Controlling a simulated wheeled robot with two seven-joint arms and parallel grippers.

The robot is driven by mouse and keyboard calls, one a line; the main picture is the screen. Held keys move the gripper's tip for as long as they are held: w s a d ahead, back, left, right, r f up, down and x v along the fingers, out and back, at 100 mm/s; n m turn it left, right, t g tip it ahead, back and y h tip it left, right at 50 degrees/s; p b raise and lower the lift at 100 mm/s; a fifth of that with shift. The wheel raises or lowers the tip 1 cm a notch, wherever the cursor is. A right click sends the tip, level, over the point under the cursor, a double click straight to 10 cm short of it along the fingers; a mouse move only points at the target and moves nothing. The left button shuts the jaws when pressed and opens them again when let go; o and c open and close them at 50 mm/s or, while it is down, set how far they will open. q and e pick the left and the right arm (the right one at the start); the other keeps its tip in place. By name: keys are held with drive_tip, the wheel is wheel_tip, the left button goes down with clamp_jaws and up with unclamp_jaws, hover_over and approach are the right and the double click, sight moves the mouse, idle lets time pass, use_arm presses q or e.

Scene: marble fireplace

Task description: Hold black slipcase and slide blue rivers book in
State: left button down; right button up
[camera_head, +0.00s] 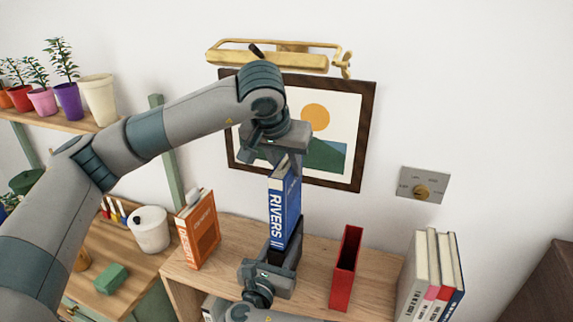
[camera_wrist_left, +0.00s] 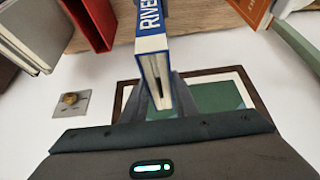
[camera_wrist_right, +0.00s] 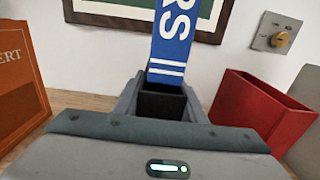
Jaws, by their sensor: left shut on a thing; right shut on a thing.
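The blue Rivers book (camera_head: 284,207) stands upright, spine toward the head camera. My left gripper (camera_head: 283,158) is shut on its top end; the left wrist view also shows the book (camera_wrist_left: 151,45) between the fingers. The black slipcase (camera_wrist_right: 163,104) is upright with its mouth up, and my right gripper (camera_head: 270,268) is shut on it. The book's lower end is at the slipcase mouth. In the right wrist view the dark inside shows in front of the book; I cannot tell whether its bottom edge is inside. My right fingers hide much of the slipcase.
An orange book (camera_head: 197,228) stands left on the wooden shelf (camera_head: 227,234). A red slipcase (camera_head: 346,268) stands to the right, and several pale books (camera_head: 425,275) stand farther right. A framed picture (camera_head: 367,110) hangs on the wall behind my left gripper, under a brass lamp (camera_head: 270,57).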

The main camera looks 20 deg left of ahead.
sight(275, 198)
use_arm(q)
drive_tip(key=shift+f, duration=0.15)
drive_tip(key=shift+f, duration=7.9)
drive_tip(key=c, duration=1.3)
unclamp_jaws()
drive_tip(key=shift+c, duration=0.2)
drive_tip(key=shift+f, duration=0.1)
drive_tip(key=shift+f, duration=0.1)
drive_tip(key=v, duration=1.2)
